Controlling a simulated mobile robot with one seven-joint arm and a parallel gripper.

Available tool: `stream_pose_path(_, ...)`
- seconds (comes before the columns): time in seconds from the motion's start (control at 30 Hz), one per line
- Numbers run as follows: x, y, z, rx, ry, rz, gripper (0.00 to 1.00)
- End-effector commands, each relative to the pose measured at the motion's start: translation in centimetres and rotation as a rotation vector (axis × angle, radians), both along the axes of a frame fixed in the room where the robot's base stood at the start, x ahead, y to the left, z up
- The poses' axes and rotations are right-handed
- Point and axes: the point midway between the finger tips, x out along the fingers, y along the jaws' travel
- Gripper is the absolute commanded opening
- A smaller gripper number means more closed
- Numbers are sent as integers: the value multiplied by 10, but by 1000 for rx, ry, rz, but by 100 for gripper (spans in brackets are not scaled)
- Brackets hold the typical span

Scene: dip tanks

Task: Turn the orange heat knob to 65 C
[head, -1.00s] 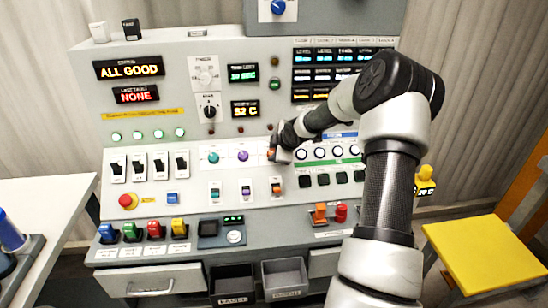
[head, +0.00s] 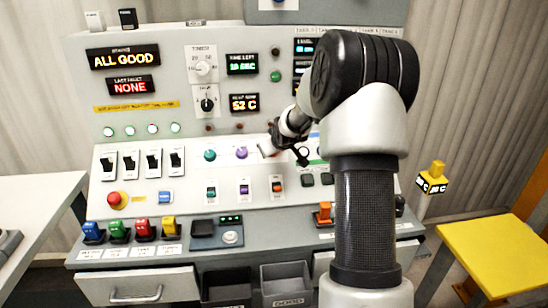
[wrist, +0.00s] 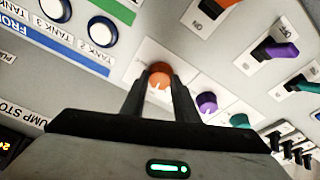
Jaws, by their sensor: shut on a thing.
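The round orange heat knob (wrist: 159,70) is on the sloped panel. In the wrist view it sits between the tips of my gripper (wrist: 161,84), which is shut on it. A small pale mark shows on its lower side; the scale around it is too unclear to read. In the head view my gripper (head: 272,148) reaches down to the panel just right of the purple knob (head: 241,153), and mostly hides the orange knob. A temperature display (head: 244,103) above reads 52 C in orange.
A teal knob (head: 210,155) lies left of the purple one. An orange switch (head: 277,184) sits just below my gripper. A status display (head: 124,57) reads ALL GOOD. My arm covers the panel's right part.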

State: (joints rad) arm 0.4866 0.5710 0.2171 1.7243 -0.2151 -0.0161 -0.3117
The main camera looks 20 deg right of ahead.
Motion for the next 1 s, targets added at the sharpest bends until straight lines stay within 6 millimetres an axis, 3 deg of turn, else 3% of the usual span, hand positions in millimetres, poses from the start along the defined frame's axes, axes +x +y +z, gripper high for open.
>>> stream_pose_path(1.0,1,3,5,576,-162,-751,5)
